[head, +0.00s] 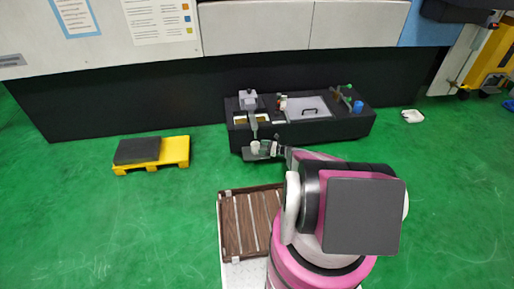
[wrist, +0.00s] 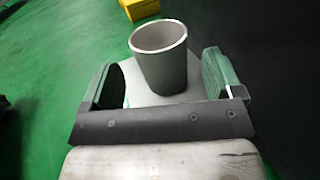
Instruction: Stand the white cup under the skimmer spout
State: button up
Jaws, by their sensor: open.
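The white cup (wrist: 160,60) is upright in the wrist view, its rim facing up and its inside seeming empty. My gripper (wrist: 165,76) has its green-padded fingers apart, one on each side of the cup, with a gap visible on both sides. A pale surface shows behind and under the cup; its base is partly hidden. In the head view the cup (head: 255,146) is a small pale shape at my gripper (head: 262,151), in front of the black tank. The skimmer (head: 248,99) is a pale box with a spout (head: 254,127) reaching down close above the cup.
The black tank unit (head: 330,129) stands against the machine's dark base. A yellow pallet (head: 175,151) with a dark slab is at left. A brown slatted tray (head: 236,225) lies near my base. A small white item (head: 412,116) is on the floor at right. Green floor is open at left.

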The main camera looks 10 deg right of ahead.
jog(key=v, duration=0.6)
jog(key=s+a+r+n+g+h, duration=0.4)
jog(key=s+a+r+n, duration=0.3)
jog(key=r, duration=0.5)
jog(key=s+a+r+n+g+h, duration=0.35)
jog(key=s+r+n, duration=0.25)
jog(key=s+r, duration=0.45)
jog(key=s+r+n+h, duration=0.9)
jog(key=s+r, duration=0.6)
jog(key=r, duration=0.4)
jog(key=shift+s+d+n+t, duration=0.2)
jog(key=shift+s+n+t, duration=0.1)
jog(key=shift+t, duration=0.05)
